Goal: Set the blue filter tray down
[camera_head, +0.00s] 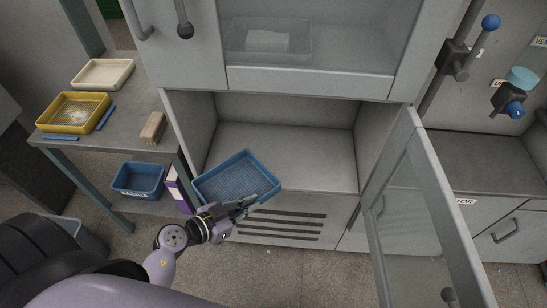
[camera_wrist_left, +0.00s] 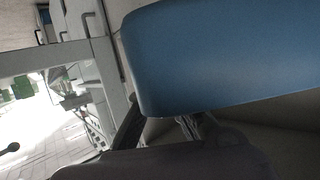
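The blue filter tray (camera_head: 233,176) has a mesh bottom and is tilted in the head view, in front of the open lower compartment's left part. My left gripper (camera_head: 252,199) is at the tray's near right rim and appears shut on it. In the left wrist view the tray (camera_wrist_left: 220,55) fills the upper right, right against the fingers of my left gripper (camera_wrist_left: 165,122). The compartment floor (camera_head: 300,150) is bare. My right gripper is in neither view.
The compartment's glass door (camera_head: 425,215) stands open at the right. On the left bench are a yellow tray (camera_head: 74,112), a white tray (camera_head: 102,73) and a wooden block (camera_head: 153,127). A blue bin (camera_head: 138,180) sits below. Another tray (camera_head: 268,40) is behind the upper glass.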

